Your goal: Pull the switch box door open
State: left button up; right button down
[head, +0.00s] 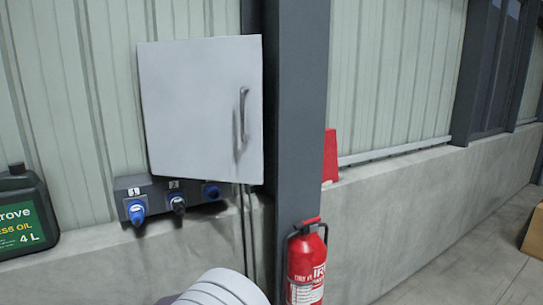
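The switch box (200,108) hangs on the corrugated wall, left of a dark steel column. Its light grey door (190,100) faces me and looks shut. A vertical grey bar handle (243,115) is on the right side of the door. At the bottom of the view a white rounded part (225,290) shows, which looks like part of my own arm. Neither gripper shows in the head view, and nothing is seen touching the handle.
A socket strip (160,195) with blue plugs sits under the box. A red fire extinguisher (306,265) stands before the dark column (298,100). A dark oil can (22,215) is at the left edge. Bare floor (470,270) lies at the right.

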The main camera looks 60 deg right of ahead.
aim_at(202, 97)
jog(key=k+l, duration=0.1)
jog(key=l, duration=0.35)
jog(key=k+l, duration=0.1)
jog(key=l, duration=0.75)
jog(key=k+l, duration=0.15)
jog(key=l, duration=0.25)
jog(key=k+l+u, duration=0.1)
jog(key=l, duration=0.35)
jog(key=k+l, duration=0.1)
jog(key=l, duration=0.3)
jog(key=k+l, duration=0.1)
jog(key=l, duration=0.3)
jog(key=k+l, duration=0.1)
jog(key=l, duration=0.35)
